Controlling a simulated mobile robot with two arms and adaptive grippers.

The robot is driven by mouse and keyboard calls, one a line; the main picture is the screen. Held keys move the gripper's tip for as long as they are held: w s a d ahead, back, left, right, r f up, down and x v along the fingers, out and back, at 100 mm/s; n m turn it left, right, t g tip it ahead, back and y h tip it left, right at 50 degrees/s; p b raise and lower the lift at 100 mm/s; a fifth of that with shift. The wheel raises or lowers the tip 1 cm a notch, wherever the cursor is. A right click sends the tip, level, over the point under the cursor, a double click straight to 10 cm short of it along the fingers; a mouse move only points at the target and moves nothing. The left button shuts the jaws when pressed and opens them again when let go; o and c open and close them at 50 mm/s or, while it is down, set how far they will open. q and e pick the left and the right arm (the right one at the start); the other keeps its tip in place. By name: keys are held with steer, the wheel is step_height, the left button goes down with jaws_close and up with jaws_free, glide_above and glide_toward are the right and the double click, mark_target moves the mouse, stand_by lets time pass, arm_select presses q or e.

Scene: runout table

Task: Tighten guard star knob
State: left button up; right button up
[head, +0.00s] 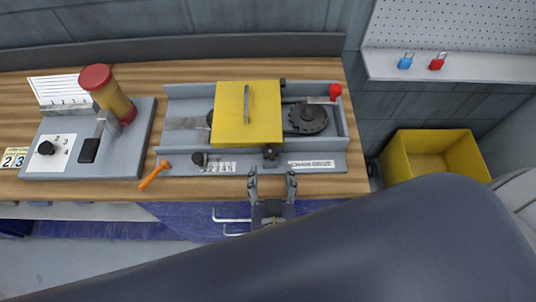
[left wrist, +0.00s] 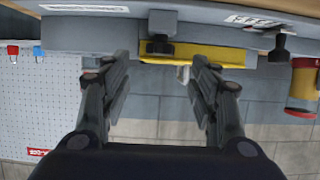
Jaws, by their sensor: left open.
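The yellow guard (head: 232,120), with a grey handle on top, sits over the grey runout fixture (head: 330,165). A dark knob (head: 270,153) stands at the guard's front right corner. This looks like the star knob. My left gripper (head: 272,180) is open and empty at the table's front edge, just in front of that knob, fingers pointing at it. In the left wrist view, the knob (left wrist: 158,46) shows between and beyond the open fingertips, apart from them. A second dark knob (head: 199,159) is on the fixture's front left. My right gripper is not in view.
An orange-handled tool (head: 153,175) lies left of the fixture. A control panel (head: 140,135) with a red-topped cylinder (head: 97,78) stands further left. A yellow bin (head: 397,163) is at right, below a shelf with blue (head: 405,62) and red (head: 437,63) padlocks.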

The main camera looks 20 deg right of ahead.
mark_target(270, 154)
arm_select(q)
steer(key=p+x, duration=0.2)
steer(key=x, duration=0.5)
steer(key=shift+w, duration=0.2)
steer(key=c, duration=1.1)
